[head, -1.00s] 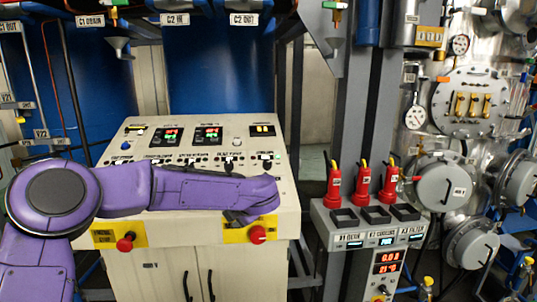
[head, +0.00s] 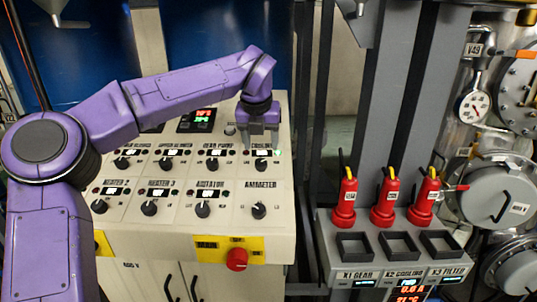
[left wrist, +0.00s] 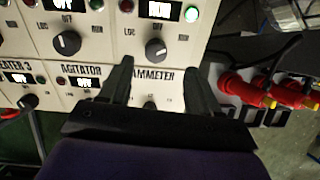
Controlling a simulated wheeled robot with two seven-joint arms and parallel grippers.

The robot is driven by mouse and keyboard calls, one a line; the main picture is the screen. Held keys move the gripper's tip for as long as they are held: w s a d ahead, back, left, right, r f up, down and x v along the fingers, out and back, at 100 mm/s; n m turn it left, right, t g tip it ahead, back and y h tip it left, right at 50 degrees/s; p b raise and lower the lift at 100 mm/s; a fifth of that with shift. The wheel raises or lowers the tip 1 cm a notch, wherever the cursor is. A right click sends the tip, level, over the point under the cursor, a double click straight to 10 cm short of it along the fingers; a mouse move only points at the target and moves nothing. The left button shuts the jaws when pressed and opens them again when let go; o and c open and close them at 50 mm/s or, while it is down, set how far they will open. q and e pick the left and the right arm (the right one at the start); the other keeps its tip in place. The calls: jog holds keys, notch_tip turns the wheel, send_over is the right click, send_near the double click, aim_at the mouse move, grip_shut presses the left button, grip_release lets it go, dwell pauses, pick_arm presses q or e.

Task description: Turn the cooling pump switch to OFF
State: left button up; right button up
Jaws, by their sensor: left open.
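The cooling pump switch (head: 261,164) is a black knob in the right-hand end of the panel's upper row, under a label reading COOLING. In the left wrist view this knob (left wrist: 155,49) has LOC on its left, OFF above and RUN on its right. A lit display (left wrist: 159,10) above it seems to read RUN, with a lit green lamp (left wrist: 191,14) beside it. My left gripper (head: 258,143) is open and points down just above the knob. In the left wrist view its fingers (left wrist: 170,66) lie on either side below the knob, apart from it. My right gripper is out of view.
Neighbouring knobs, such as the cone pump-side knob (head: 212,163) and the ammeter knob (head: 259,210), sit close by. A red button (head: 237,260) is on the panel front. Red plugs (head: 384,203) stand on a grey unit at the right.

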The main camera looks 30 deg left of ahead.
aim_at(262, 160)
pick_arm(q)
jog(key=f, duration=0.1)
jog(key=a+f+p, duration=0.1)
jog(key=shift+s+f, duration=0.25)
jog(key=shift+f, duration=0.1)
jog(key=w+f, duration=0.2)
jog(key=f, duration=0.1)
jog(key=w+f+p, duration=0.1)
jog(key=shift+a+f, duration=0.2)
jog(key=shift+a, duration=0.15)
jog(key=shift+s+d+r, duration=0.1)
jog(key=shift+s+r, duration=0.1)
jog(key=shift+s, duration=0.35)
jog(key=c, duration=0.4)
jog(key=shift+w, duration=0.1)
jog(key=c, duration=0.6)
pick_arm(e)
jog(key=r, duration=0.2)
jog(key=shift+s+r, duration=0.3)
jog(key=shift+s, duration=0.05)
